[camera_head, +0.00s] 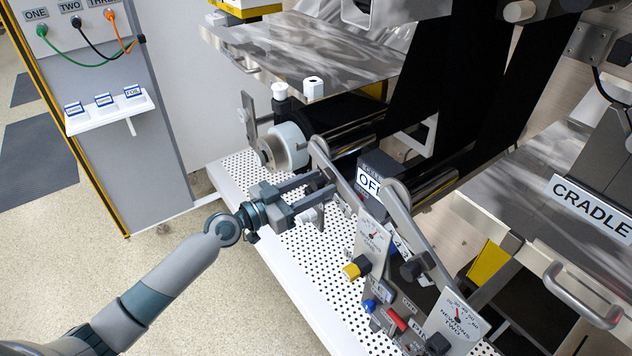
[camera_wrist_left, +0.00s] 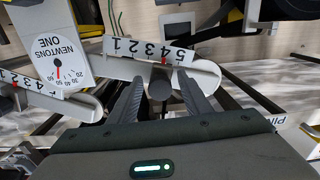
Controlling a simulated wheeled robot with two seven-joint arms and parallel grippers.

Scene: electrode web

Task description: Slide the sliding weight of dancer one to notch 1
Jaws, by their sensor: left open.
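Dancer one's grey arm (camera_head: 335,165) slopes down towards the NEWTONS ONE dial (camera_head: 372,238) in the head view. My left gripper (camera_head: 325,187) reaches this arm from the left. In the left wrist view, my open left gripper (camera_wrist_left: 162,90) has one finger on each side of a dark round knob (camera_wrist_left: 160,89), apparently the sliding weight. Behind it is a pale arm with a numbered strip (camera_wrist_left: 150,50), its digits upside down, and a red mark. I cannot tell the weight's exact notch or whether the fingers touch it. My right gripper is not in view.
A second grey arm (camera_head: 405,210) with the NEWTONS TWO dial (camera_head: 456,318) stands close by on the right. An OFF-marked box (camera_head: 380,170) and a white roller (camera_head: 290,145) are near the gripper.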

